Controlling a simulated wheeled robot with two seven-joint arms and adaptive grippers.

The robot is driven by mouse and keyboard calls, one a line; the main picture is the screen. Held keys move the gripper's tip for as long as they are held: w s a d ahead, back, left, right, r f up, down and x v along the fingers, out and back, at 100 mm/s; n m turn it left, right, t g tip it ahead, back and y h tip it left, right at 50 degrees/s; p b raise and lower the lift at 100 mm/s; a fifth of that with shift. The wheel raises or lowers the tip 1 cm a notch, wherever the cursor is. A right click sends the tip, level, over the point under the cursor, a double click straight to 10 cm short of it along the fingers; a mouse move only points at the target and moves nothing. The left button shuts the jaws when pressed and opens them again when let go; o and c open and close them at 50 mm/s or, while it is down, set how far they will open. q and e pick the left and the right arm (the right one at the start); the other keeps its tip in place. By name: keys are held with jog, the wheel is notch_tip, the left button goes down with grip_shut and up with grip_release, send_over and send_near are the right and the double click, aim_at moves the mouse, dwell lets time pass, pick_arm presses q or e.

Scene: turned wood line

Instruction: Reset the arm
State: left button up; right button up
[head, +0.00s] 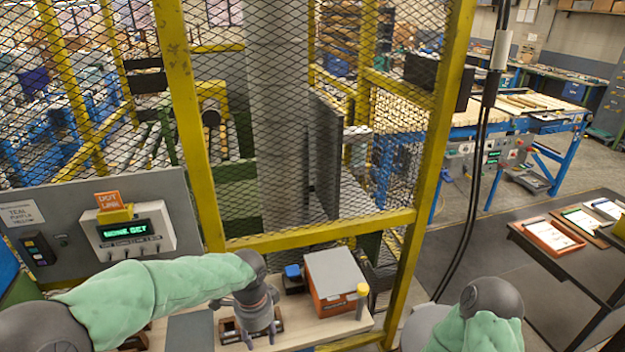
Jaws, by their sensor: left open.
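My left arm, in a pale green sleeve, reaches in from the left across the lower part of the head view. My left gripper (260,333) points down, open, over a light wooden bench top (325,328), with dark parts close around its fingers. I cannot tell whether it touches them; nothing shows between its fingers. My right arm shows at the lower right only as a dark joint and green sleeve; its gripper is out of view. A grey panel (150,200) at the left carries a white box with a lit green display (128,233).
An orange and grey box (335,280), a blue-topped item (293,272) and a yellow-capped post (362,290) stand right of the gripper. A yellow-framed mesh fence (320,230) rises behind.

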pick_arm(q)
jog(key=s+d+f+n+g+h+b, duration=0.15)
jog(key=f+n, duration=0.25)
jog(key=f, duration=0.8)
jog(key=s+d+f+n+t+h+b, duration=0.1)
jog(key=s+d+f+n+h+b, duration=0.15)
jog(key=f, duration=0.95)
jog(key=s+a+f+n+b, duration=0.1)
jog(key=s+f+n+b, duration=0.3)
jog(key=s+f+n, duration=0.6)
notch_tip(320, 180, down, 5)
jog(key=shift+s+a+r+b, duration=0.15)
jog(key=shift+s+b, duration=0.25)
jog(key=shift+s, duration=0.2)
pick_arm(e)
notch_tip(320, 180, down, 9)
jog(key=shift+w+f, duration=0.15)
jog(key=shift+w, duration=0.25)
pick_arm(q)
jog(key=shift+n, duration=0.25)
pick_arm(e)
jog(key=shift+o, duration=0.3)
